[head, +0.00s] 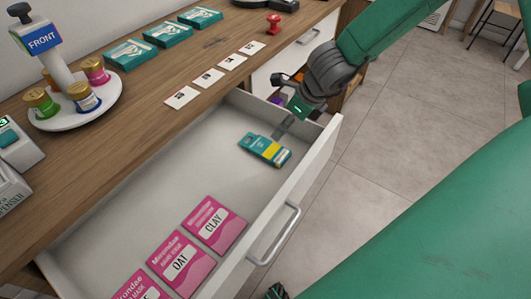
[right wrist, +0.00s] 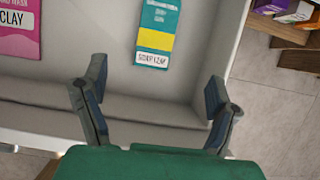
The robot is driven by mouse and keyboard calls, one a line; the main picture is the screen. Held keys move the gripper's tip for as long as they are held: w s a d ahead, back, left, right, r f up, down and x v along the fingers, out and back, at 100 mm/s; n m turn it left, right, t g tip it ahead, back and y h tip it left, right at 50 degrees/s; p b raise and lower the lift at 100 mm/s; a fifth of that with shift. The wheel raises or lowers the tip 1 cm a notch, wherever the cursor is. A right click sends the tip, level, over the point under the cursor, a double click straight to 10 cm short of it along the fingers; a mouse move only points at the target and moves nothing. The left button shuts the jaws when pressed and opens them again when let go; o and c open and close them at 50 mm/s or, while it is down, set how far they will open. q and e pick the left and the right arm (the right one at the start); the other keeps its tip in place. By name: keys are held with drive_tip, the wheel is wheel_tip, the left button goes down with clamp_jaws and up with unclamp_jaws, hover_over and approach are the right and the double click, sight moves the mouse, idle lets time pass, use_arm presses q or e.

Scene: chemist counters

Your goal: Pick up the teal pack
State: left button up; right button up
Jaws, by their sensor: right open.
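The teal pack (head: 265,150) lies flat in the open drawer (head: 170,160), near its right end. It has a yellow band and a pale label at its lower end. In the right wrist view the teal pack (right wrist: 157,32) lies beyond the fingertips, apart from them and roughly between their lines. My right gripper (right wrist: 158,92) is open and empty. In the head view the right gripper (head: 288,106) is over the far right corner of the drawer, beside the pack.
Several pink packs (head: 213,224) lie at the drawer's near left. The drawer's front wall has a metal handle (head: 274,236). The counter holds teal boxes (head: 168,34), white cards (head: 207,77), a red stamp (head: 273,24) and a round stand (head: 75,112). Boxes on a shelf (right wrist: 290,31) stand right of the drawer.

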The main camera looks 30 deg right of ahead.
wheel_tip(320, 180, down, 2)
drive_tip(key=b, duration=0.3)
hover_over(271, 149)
drive_tip(key=s, duration=0.1)
drive_tip(key=f, duration=0.6)
drive_tip(key=shift+s+a, duration=0.2)
drive_tip(key=shift+a, duration=0.1)
drive_tip(key=f, duration=0.3)
drive_tip(key=w+d+f+b, duration=0.1)
drive_tip(key=f, duration=0.1)
drive_tip(key=shift+w+d+f, duration=0.1)
drive_tip(key=shift+w+a+f, duration=0.15)
drive_tip(key=shift+a+f, duration=0.05)
drive_tip(key=shift+f, duration=0.05)
drive_tip(key=shift+a+r, duration=0.2)
drive_tip(key=shift+a, duration=0.35)
drive_tip(key=c, duration=1.2)
use_arm(q)
drive_tip(key=shift+f, duration=2.25)
use_arm(e)
drive_tip(key=shift+d+f, duration=0.1)
drive_tip(key=shift+d, duration=0.4)
